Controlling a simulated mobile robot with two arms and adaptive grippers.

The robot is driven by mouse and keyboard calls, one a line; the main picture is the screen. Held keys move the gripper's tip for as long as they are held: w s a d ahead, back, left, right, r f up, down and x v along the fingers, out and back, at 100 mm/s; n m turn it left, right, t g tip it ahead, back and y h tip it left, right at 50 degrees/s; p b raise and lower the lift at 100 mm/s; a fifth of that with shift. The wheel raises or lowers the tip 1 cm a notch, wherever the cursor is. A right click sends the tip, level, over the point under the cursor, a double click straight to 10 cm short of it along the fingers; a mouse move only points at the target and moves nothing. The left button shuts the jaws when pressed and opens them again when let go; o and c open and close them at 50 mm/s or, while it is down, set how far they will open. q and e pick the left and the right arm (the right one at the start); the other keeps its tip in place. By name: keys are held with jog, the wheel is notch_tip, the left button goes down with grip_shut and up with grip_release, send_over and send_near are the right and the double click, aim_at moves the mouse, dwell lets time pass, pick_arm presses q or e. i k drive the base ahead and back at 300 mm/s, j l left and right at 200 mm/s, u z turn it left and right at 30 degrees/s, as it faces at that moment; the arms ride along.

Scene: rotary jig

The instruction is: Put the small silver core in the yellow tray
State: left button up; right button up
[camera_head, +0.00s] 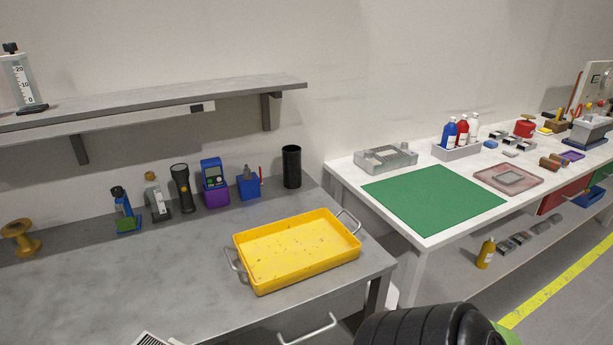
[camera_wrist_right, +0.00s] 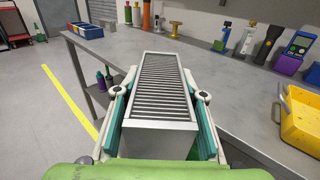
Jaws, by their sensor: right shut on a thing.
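The small silver core (camera_wrist_right: 163,90), a box with a ribbed dark top and a pale metal frame, fills the middle of the right wrist view. My right gripper (camera_wrist_right: 163,103) is shut on it, with a teal-padded finger along each long side. A ribbed corner of the core (camera_head: 149,339) shows at the bottom edge of the head view. The yellow tray (camera_head: 297,251) sits on the grey bench with a wire handle at each end, and looks empty. Part of the tray (camera_wrist_right: 303,118) shows at the right of the wrist view. My left gripper is not in view.
Along the back of the grey bench (camera_head: 130,285) stand a yellow spool (camera_head: 20,239), a flashlight (camera_head: 181,187), a blue-and-purple device (camera_head: 214,182) and a black cup (camera_head: 291,167). The bench left of the tray is clear. A shelf (camera_head: 160,100) hangs above.

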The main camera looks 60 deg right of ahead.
aim_at(305, 248)
jog(key=z, duration=0.9)
jog(key=k+l, duration=0.05)
